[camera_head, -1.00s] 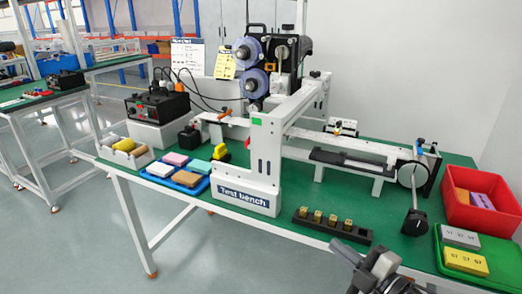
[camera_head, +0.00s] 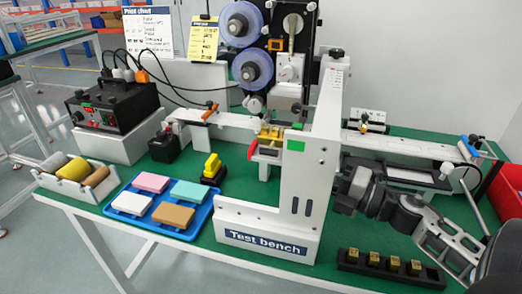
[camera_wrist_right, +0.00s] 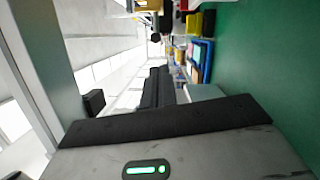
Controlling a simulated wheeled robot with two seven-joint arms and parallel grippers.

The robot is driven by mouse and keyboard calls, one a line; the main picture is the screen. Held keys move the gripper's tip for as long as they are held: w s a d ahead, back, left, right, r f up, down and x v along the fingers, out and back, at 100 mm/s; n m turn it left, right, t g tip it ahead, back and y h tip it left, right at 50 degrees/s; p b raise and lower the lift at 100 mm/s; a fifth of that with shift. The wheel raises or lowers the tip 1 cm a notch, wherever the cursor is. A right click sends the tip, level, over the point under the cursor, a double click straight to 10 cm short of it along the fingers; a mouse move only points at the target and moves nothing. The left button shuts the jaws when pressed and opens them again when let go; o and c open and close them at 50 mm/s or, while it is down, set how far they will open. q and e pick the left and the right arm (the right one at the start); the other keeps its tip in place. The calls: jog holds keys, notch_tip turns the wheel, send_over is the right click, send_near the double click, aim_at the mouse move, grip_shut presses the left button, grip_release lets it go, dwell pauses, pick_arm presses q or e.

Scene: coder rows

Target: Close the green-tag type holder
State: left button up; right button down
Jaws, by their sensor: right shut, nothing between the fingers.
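A green tag (camera_head: 296,146) sits on the white upright of the test bench (camera_head: 265,242). Just left of it, a small holder with brass-coloured pieces (camera_head: 270,132) and a red part (camera_head: 266,152) sticks out towards me. I take this for the green-tag type holder; it looks open, but its detail is small. My right gripper (camera_head: 345,196) is shut and empty, right of the upright and apart from the holder. In the right wrist view its dark fingers (camera_wrist_right: 157,88) are together. My left gripper is not in view.
A black rack with brass type blocks (camera_head: 385,264) lies at the front right. A blue tray with coloured blocks (camera_head: 160,204) and a grey bin of rolls (camera_head: 78,180) stand at the left. Ink-coloured reels (camera_head: 245,68) are above the holder. The upright stands between gripper and holder.

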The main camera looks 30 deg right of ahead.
aim_at(273, 141)
jog(key=p+x, duration=0.1)
jog(key=x, duration=0.7)
jog(key=shift+a+r, duration=0.15)
jog(key=shift+a, duration=0.15)
jog(key=shift+w+d, duration=0.1)
jog(key=shift+w, duration=0.1)
jog(key=shift+w+d+b, duration=0.55)
jog(key=shift+w+d, duration=0.6)
jog(key=shift+d, duration=0.25)
